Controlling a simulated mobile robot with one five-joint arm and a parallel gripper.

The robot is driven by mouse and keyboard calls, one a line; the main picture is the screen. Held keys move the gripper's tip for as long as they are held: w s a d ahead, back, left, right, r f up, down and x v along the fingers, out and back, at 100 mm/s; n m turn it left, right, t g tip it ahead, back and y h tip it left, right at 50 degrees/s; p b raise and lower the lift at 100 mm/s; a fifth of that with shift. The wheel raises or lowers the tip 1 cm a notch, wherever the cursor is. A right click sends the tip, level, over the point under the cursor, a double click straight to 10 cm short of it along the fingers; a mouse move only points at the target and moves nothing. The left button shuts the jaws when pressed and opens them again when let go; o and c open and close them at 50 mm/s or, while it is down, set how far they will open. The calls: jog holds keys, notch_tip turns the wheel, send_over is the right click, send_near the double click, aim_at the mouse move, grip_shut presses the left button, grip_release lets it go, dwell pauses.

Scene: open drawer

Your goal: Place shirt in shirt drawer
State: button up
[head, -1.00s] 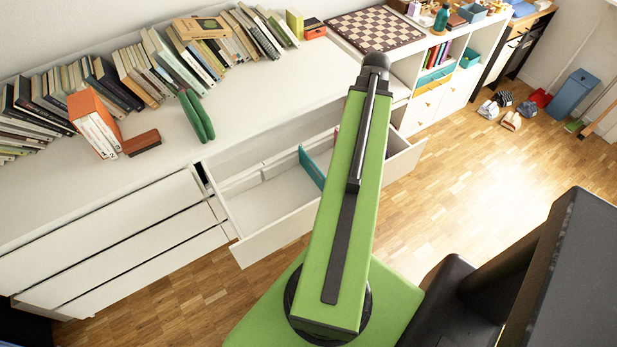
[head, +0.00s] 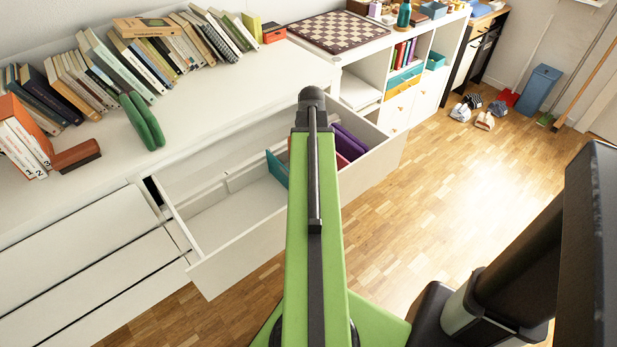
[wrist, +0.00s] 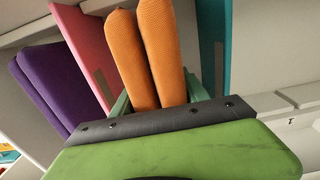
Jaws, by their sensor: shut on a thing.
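An orange folded shirt (wrist: 151,60) stands on edge as two thick ribbed folds in the wrist view. My gripper (wrist: 157,97) is shut on its near end, with a green finger on either side. The shirt lies between a pink divider (wrist: 84,47) and a teal divider (wrist: 214,45). Purple folded cloth (wrist: 50,92) is beyond the pink divider, on the left. In the head view the open drawer (head: 245,247) shows its teal divider (head: 277,168) and the purple cloth (head: 350,143). My arm hides the gripper and most of the orange shirt there.
Left of the teal divider the drawer compartment (head: 235,208) looks empty. The wooden floor (head: 440,190) in front of the drawer is clear.

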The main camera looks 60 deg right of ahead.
notch_tip(320, 180, down, 5)
jog(key=b, duration=0.3)
jog(key=shift+r+b, duration=0.15)
jog(key=shift+b, duration=0.2)
jog(key=shift+r, duration=0.2)
jog(key=shift+f, duration=0.15)
jog(key=o, duration=1.5)
notch_tip(320, 180, up, 13)
jog(key=p, duration=1.2)
jog(key=shift+f+p, duration=0.2)
jog(key=shift+p, duration=0.15)
jog(key=shift+f, duration=0.15)
